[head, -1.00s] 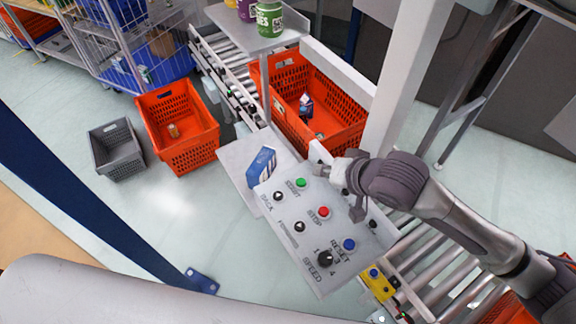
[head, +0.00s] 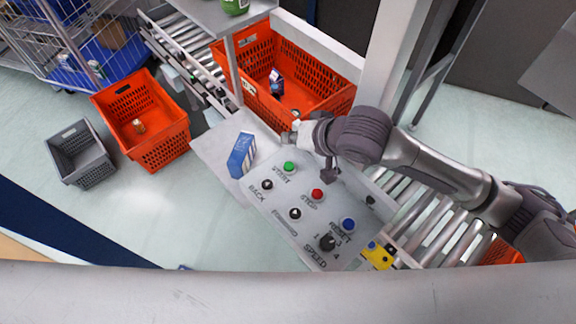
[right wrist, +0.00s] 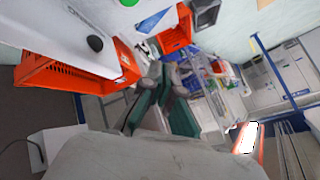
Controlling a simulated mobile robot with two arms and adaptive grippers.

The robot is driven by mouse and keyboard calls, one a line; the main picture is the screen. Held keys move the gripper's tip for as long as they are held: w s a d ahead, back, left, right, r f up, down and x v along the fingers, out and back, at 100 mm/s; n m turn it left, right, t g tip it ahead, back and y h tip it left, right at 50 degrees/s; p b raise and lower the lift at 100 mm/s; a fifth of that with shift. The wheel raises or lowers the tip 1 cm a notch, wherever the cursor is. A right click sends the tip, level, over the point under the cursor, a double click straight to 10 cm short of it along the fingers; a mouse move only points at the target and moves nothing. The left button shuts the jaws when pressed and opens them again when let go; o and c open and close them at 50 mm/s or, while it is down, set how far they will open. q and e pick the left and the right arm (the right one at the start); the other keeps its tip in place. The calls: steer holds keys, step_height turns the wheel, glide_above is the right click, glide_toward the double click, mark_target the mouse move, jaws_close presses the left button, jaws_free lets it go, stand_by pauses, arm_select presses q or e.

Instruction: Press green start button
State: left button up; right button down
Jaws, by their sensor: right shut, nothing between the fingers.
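The green start button (head: 289,167) sits on the grey control panel (head: 272,222), beside its START label and above the red stop button (head: 317,194). My right gripper (head: 305,148) is over the panel's far edge, just above and right of the green button in the head view. It is shut and empty, and the button is uncovered. In the right wrist view the fingers (right wrist: 158,108) show with green pads, and a green round shape, likely the start button (right wrist: 127,3), is cut by the top edge. My left gripper is not in view.
A blue and white carton (head: 241,156) stands left of the green button. A blue reset button (head: 348,225) and black knobs share the panel. An orange tote (head: 325,98) lies behind my gripper, and a white post (head: 392,60) rises near my right arm.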

steer(key=b, duration=0.6)
glide_above(291, 167)
step_height(291, 167, down, 6)
steer(key=shift+r, duration=0.2)
steer(key=shift+f, duration=0.9)
steer(key=shift+f, duration=0.15)
steer(key=shift+f, duration=0.25)
